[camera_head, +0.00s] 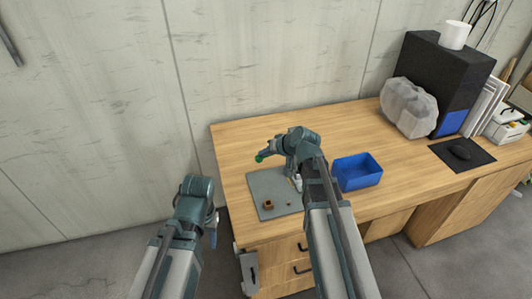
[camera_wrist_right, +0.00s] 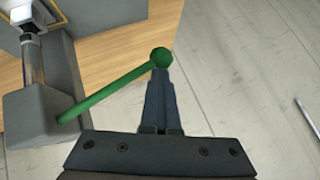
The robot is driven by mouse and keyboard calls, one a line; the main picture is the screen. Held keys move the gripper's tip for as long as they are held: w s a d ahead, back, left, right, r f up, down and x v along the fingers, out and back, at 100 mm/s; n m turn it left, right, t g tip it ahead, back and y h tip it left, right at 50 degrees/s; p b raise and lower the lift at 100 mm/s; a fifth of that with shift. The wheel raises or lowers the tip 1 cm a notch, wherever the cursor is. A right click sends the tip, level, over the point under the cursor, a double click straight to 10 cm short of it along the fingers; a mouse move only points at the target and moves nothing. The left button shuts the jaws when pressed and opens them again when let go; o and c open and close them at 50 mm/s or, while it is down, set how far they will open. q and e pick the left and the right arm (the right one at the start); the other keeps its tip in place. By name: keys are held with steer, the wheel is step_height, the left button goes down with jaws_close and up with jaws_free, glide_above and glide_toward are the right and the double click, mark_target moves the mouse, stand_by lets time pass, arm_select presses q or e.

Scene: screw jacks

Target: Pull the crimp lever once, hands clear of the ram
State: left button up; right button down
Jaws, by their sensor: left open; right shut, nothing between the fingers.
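The crimp lever (camera_wrist_right: 112,92) is a green rod with a ball knob (camera_wrist_right: 160,57), rising from a grey press body (camera_wrist_right: 30,120). A silver ram column (camera_wrist_right: 33,62) stands on the press, to the left of the lever. In the head view the green knob (camera_head: 260,158) shows above the grey mat; my right arm hides most of the press. My right gripper (camera_wrist_right: 158,80) is shut and empty, its tips at the knob; I cannot tell whether they touch. It is apart from the ram. My left gripper (camera_head: 213,236) is open, off the table's left edge.
A grey mat (camera_head: 261,183) lies on the wooden desk (camera_head: 237,134) with a small brown block (camera_head: 268,204). A blue bin (camera_head: 357,174) stands right of my right arm.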

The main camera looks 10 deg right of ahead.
arm_select(q)
steer(key=shift+f, duration=0.3)
arm_select(e)
steer(key=shift+s+a+f+n+g, duration=0.3)
steer(key=shift+s+f+g, duration=0.2)
steer(key=shift+f, duration=0.25)
arm_select(q)
step_height(320, 180, up, 12)
steer(key=d+p, duration=0.2)
steer(key=p, duration=1)
steer(key=shift+w+p, duration=0.4)
arm_select(e)
steer(key=s+d+r, duration=0.2)
steer(key=r, duration=0.4)
steer(key=s+d+r, duration=0.2)
steer(key=d+r, duration=0.1)
steer(key=r, duration=0.3)
steer(key=shift+d+r+t, duration=0.15)
steer(key=shift+r+t, duration=0.2)
steer(key=shift+t, duration=0.05)
